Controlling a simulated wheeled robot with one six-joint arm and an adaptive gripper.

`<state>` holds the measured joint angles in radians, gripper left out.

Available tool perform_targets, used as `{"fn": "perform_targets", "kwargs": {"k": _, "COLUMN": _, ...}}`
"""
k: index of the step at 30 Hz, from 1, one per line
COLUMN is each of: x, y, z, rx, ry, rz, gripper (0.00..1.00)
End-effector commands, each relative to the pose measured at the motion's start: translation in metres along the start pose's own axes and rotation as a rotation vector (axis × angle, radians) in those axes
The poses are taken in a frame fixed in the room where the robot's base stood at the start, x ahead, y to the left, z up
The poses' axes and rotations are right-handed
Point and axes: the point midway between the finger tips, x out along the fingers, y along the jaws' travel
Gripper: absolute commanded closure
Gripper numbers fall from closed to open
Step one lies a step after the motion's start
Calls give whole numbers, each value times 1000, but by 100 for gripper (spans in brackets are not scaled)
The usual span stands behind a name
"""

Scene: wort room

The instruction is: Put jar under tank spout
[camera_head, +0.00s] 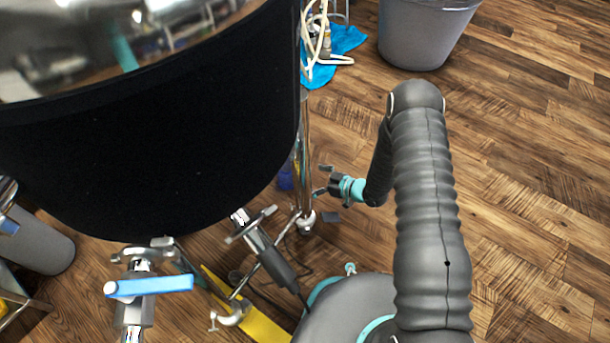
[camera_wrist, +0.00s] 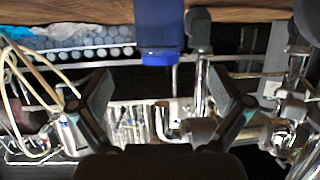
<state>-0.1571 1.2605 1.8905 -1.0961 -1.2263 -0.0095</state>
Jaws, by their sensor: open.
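A blue container (camera_head: 286,176), likely the jar, is partly hidden behind a steel tank leg in the head view. In the wrist view, which looks upside down, the blue container (camera_wrist: 160,28) is at the top centre, beyond and between my fingers. My gripper (camera_head: 322,181) is open and empty, low beside the leg, to the right of the blue container. Its spread fingers also show in the wrist view (camera_wrist: 158,82). The big black-jacketed tank (camera_head: 170,130) fills the upper left. A steel valve fitting with a blue handle (camera_head: 150,286) is below it; its outlet is not clear.
The tank leg (camera_head: 304,150) stands close to my gripper. Another pipe fitting (camera_head: 258,240) and a yellow strip (camera_head: 260,325) are under the tank. A grey bin (camera_head: 425,35) stands at the top. The wooden floor on the right is clear.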

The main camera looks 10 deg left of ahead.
Motion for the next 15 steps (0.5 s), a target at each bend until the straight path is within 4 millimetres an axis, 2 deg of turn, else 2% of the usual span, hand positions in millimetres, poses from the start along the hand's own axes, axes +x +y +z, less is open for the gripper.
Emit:
{"fn": "perform_targets", "kwargs": {"k": 3, "x": -6, "y": 0, "z": 0, "rx": 1, "ry": 0, "rz": 0, "gripper": 0}}
{"fn": "perform_targets", "kwargs": {"k": 10, "x": -8, "y": 2, "z": -2, "rx": -3, "ry": -4, "rz": 5, "gripper": 0}}
{"fn": "perform_targets", "kwargs": {"k": 13, "x": -12, "y": 16, "z": -14, "rx": -18, "ry": -28, "rz": 35, "gripper": 0}}
{"fn": "perform_targets", "kwargs": {"k": 15, "x": -19, "y": 33, "z": -28, "rx": -36, "ry": -63, "rz": 74, "gripper": 0}}
